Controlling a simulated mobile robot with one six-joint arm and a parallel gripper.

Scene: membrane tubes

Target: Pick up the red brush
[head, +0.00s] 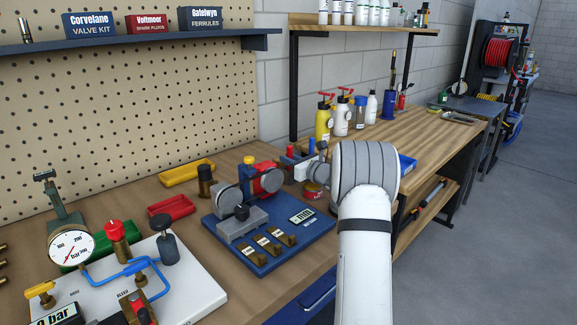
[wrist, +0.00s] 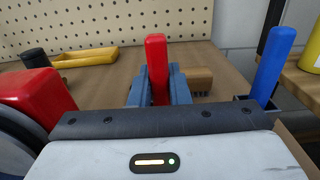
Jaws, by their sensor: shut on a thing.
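The red brush (wrist: 157,70) shows as an upright red handle in the middle of the wrist view. The blue-grey fingers of my gripper (wrist: 158,88) stand on both sides of it and are shut on it. Its lower end is hidden, so I cannot tell whether it touches anything below. In the head view the red handle (head: 290,152) shows just left of my wrist, and my arm hides most of the gripper there.
A blue upright handle (wrist: 275,62) stands to the right of the fingers. A tan block (wrist: 201,82) is behind them. A red part (wrist: 38,95) on the blue-based machine (head: 265,250) is close on the left. A yellow tray (head: 187,172) lies behind.

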